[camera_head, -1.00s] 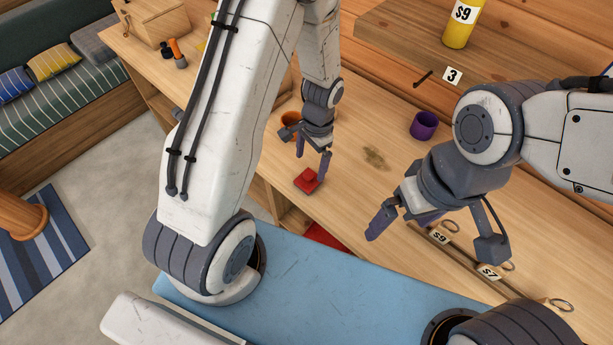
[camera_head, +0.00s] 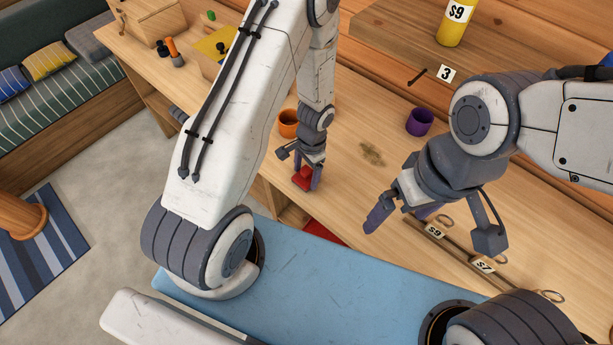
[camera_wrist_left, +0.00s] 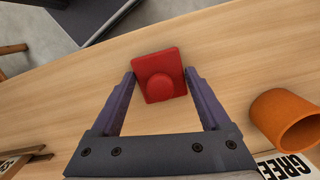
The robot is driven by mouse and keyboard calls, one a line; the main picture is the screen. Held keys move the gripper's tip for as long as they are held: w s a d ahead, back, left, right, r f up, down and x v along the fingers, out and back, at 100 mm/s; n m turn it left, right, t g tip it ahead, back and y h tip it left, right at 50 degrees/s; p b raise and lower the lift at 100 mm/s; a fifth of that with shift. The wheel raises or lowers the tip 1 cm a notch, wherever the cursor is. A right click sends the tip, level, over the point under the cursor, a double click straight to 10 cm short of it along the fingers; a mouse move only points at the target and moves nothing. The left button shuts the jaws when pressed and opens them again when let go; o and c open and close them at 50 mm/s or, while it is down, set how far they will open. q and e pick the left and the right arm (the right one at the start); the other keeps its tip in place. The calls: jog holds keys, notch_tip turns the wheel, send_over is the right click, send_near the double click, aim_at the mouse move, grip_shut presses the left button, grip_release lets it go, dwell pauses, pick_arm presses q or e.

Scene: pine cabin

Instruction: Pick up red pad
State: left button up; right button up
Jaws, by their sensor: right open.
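The red pad (camera_wrist_left: 173,66), a flat square with a round knob on top, lies on the wooden counter near its edge. In the head view the red pad (camera_head: 301,180) is partly hidden by my left gripper (camera_head: 306,184). In the left wrist view my left gripper (camera_wrist_left: 160,80) is open, with its two fingers on either side of the pad's near part. Gaps show between the fingers and the knob. My right gripper (camera_head: 403,218) is open and empty above the counter's front edge, to the right.
An orange cup (camera_head: 288,122) stands just behind my left gripper, and a purple cup (camera_head: 419,122) stands farther right. Price tags and rings line the counter's front edge at right. The counter between the cups is clear apart from a dark stain.

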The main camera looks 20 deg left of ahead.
pick_arm(q)
jog(key=c, duration=0.4)
jog(key=shift+c, duration=0.2)
jog(key=shift+r, duration=0.15)
